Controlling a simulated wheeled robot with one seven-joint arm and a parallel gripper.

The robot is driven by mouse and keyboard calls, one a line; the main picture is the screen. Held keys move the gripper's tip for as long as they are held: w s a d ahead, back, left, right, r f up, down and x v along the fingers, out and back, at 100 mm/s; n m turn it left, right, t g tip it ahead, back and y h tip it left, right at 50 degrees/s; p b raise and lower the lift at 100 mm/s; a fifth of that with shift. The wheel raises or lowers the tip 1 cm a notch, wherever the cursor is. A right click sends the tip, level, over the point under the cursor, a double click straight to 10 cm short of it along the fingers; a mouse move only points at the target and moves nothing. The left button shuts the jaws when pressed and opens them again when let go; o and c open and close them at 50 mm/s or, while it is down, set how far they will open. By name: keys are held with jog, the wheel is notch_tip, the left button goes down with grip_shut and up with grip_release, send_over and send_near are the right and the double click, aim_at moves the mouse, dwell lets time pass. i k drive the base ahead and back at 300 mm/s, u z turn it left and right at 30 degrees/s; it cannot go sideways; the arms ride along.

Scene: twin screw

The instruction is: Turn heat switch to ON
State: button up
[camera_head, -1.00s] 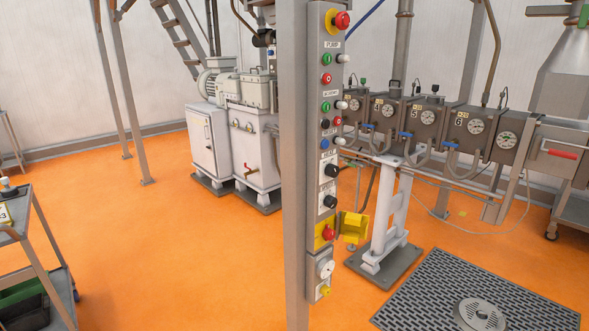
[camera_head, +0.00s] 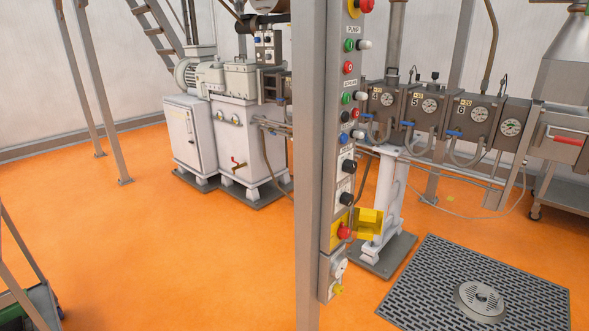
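A tall narrow grey control panel (camera_head: 343,111) is mounted on a steel post (camera_head: 307,190) near the middle of the view, seen at a steep angle. It carries green, red and blue buttons, white knobs and small labels. Two black rotary switches sit in its lower middle, an upper one (camera_head: 349,166) and a lower one (camera_head: 346,198). The labels beside them are too small to read, so I cannot tell which is the heat switch or how either is set. My gripper is not in view.
A yellow bracket (camera_head: 369,222) juts from the panel beside a red button (camera_head: 344,232). A machine with gauges (camera_head: 478,115) stands behind right, a white pump unit (camera_head: 235,140) behind left. A floor grate (camera_head: 420,290) lies front right.

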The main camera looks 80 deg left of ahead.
aim_at(348, 167)
jog(key=u, duration=2.05)
jog(key=i, duration=1.05)
jog(key=u, duration=1.7)
jog(key=k, duration=0.4)
jog(key=z, duration=0.05)
